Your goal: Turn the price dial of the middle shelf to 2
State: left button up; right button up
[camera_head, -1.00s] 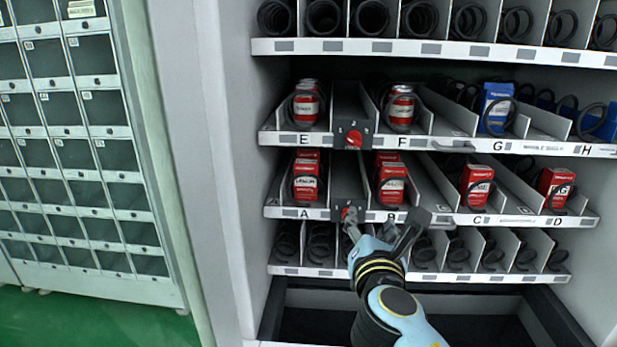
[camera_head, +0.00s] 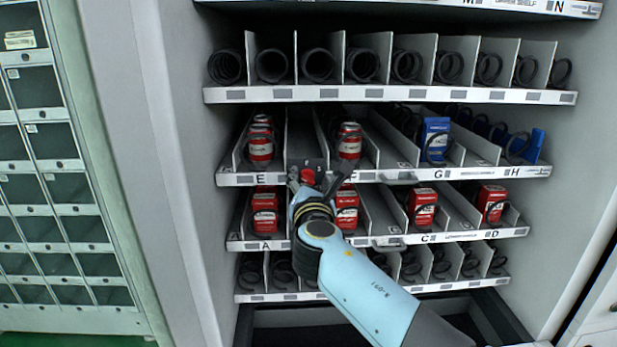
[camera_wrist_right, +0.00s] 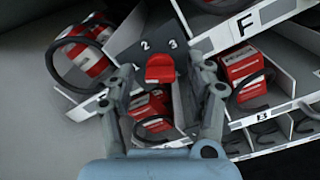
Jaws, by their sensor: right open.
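The red price dial (camera_head: 308,176) sits on a dark plate between the E and F lanes of the middle shelf (camera_head: 410,175). The right wrist view shows the dial (camera_wrist_right: 160,69) with the numbers 2 and 3 readable on the plate (camera_wrist_right: 140,40) above it. I cannot tell which number it points to. My right gripper (camera_head: 321,178) is open in front of this dial. In the right wrist view the gripper's fingers (camera_wrist_right: 163,78) stand on either side of the dial, apart from it in the picture; contact is not clear. My left gripper is out of view.
The lower shelf (camera_head: 470,237) with lanes A to D holds red boxes, partly hidden behind my right arm. A shelf with empty coils (camera_head: 390,96) is above. Red cans (camera_head: 261,148) stand in lane E, close beside the dial. A cabinet wall (camera_head: 180,170) bounds the left.

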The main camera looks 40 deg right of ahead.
jog(key=shift+w+d, duration=0.2)
jog(key=shift+w, duration=0.05)
grip_shut()
dwell(0.3)
